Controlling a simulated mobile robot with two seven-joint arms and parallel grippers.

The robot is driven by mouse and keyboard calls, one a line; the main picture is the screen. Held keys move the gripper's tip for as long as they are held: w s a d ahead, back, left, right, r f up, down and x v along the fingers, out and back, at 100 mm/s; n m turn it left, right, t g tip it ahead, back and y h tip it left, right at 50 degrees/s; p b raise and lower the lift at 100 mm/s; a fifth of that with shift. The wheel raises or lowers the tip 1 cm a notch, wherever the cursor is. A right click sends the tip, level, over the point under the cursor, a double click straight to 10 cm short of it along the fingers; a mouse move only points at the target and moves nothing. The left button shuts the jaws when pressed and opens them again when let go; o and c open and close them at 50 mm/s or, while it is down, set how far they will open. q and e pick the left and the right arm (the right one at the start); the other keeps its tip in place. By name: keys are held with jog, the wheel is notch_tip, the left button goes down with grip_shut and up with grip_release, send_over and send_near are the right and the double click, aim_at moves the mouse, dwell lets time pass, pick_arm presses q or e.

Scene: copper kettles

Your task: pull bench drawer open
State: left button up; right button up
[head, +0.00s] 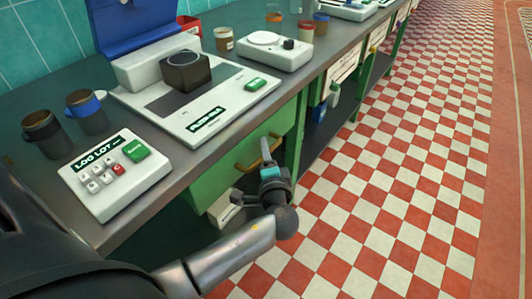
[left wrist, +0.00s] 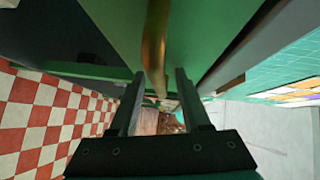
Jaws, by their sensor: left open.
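The green bench drawer (head: 215,181) is below the worktop's front edge, and its front looks flush with the bench. Its brass handle (head: 243,165) runs along the front, and my left gripper partly covers it. My left gripper (head: 266,150) is at the handle, with the arm reaching in from below. In the left wrist view the handle (left wrist: 155,45) runs between the two open fingers (left wrist: 158,92), close to the green drawer front (left wrist: 205,30). I cannot tell whether either finger touches it. My right gripper is not in view.
The grey worktop (head: 188,163) overhangs the drawer and carries a keypad box (head: 105,185), a white scale (head: 205,112), a small dial device (head: 262,50) and brown cups (head: 45,132). The red and white checkered floor (head: 400,150) in front of the bench is clear.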

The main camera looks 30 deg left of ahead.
pick_arm(q)
grip_shut()
dwell(1.3)
